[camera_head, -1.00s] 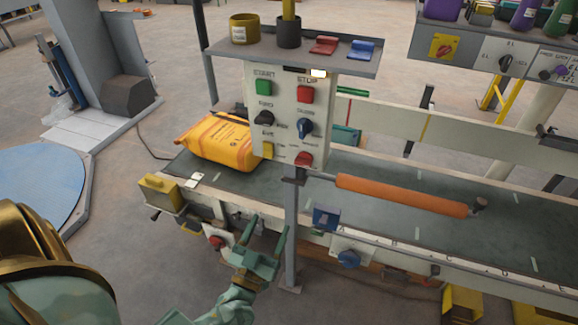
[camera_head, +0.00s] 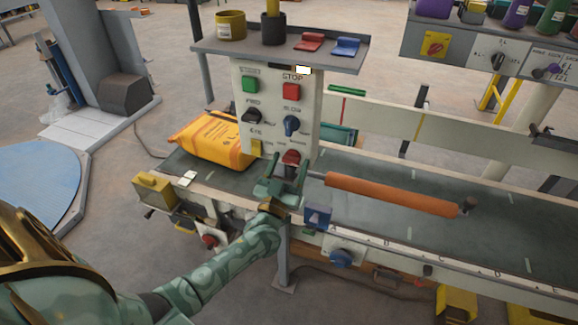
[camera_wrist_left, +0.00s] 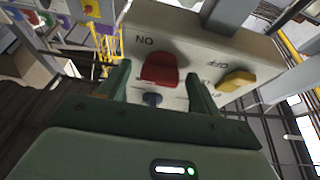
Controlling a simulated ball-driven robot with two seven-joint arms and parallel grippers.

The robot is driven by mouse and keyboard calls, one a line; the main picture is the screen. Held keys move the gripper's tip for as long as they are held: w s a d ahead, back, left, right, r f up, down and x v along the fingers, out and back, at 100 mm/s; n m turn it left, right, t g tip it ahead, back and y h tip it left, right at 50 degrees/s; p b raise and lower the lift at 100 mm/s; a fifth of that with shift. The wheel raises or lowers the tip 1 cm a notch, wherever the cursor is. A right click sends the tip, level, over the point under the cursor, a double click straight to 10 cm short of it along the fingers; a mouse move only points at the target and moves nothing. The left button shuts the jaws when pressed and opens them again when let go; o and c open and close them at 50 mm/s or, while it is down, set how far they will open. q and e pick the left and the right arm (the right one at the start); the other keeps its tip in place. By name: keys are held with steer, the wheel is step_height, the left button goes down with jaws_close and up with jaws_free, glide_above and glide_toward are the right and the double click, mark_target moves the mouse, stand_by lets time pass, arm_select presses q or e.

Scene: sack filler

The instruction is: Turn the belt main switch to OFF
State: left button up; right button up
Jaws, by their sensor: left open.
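The control panel (camera_head: 275,110) stands on a post, with a red turning knob (camera_head: 291,157) at its lower right. In the left wrist view the red knob (camera_wrist_left: 160,70) shows close up, with upside-down lettering that reads ON and OFF beside it. Its exact pointing direction is hard to tell. My left gripper (camera_head: 283,176) is open just below the red knob. In the left wrist view its two fingers (camera_wrist_left: 160,88) stand on either side of the red knob, with nothing clearly gripped. Whether they touch it is not clear. My right gripper is not in view.
The yellow switch (camera_head: 256,147) sits beside the red knob; a black knob (camera_head: 251,116) and a blue knob (camera_head: 291,125) sit above. A shelf (camera_head: 280,55) overhangs the panel. An orange roller (camera_head: 390,195) crosses the belt to the right, and a yellow sack (camera_head: 210,138) lies left.

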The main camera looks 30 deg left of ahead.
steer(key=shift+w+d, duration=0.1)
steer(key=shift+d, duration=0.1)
arm_select(q)
steer(key=shift+c, duration=1.2)
steer(key=c, duration=0.7)
steer(key=shift+c, duration=0.2)
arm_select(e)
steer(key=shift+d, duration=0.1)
